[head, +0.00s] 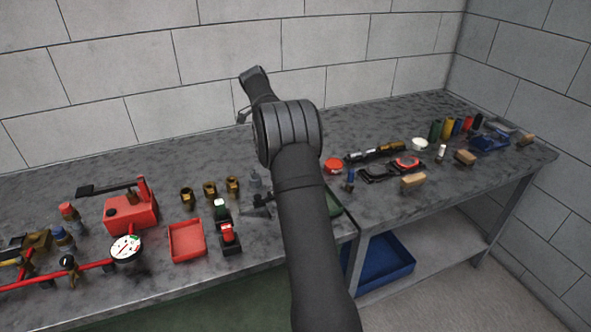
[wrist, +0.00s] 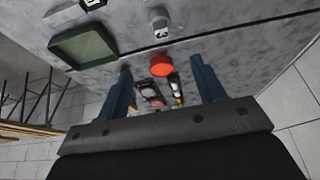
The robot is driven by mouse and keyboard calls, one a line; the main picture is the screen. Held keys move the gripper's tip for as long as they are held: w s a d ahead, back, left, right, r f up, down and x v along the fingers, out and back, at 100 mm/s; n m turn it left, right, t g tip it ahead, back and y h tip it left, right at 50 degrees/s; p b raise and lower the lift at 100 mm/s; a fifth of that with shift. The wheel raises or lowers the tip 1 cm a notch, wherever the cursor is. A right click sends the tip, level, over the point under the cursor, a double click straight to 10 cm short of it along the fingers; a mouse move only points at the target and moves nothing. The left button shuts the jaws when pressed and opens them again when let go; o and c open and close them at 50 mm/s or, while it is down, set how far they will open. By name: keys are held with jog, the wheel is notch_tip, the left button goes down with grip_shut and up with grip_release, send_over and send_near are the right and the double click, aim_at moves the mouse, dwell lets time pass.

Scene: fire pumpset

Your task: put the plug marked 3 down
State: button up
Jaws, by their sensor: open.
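In the wrist view my gripper (wrist: 161,64) shows two blue fingers spread wide apart, with nothing held between them. A grey fitting with dark markings (wrist: 158,22) stands on the bench beyond the fingertips, clear of both fingers. A grey piece (head: 255,181) in the head view, just left of my arm, may be the same one. My arm hides most of the gripper in the head view.
A red lid (wrist: 162,65) and a green tray (wrist: 56,50) lie near the gripper. Brass fittings (head: 210,190), a red tray (head: 171,256) and a red pump box (head: 131,212) stand at left. Several tools and cylinders crowd the right. The bench's back strip is clear.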

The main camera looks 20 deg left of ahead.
jog(key=x, duration=0.7)
jog(key=shift+w+f, duration=0.1)
jog(key=shift+f, duration=0.25)
jog(key=shift+a+x, duration=0.1)
jog(key=shift+x, duration=1.35)
jog(key=shift+a+x, duration=0.15)
jog(key=shift+x, duration=1.3)
grip_shut()
jog(key=shift+r, duration=0.1)
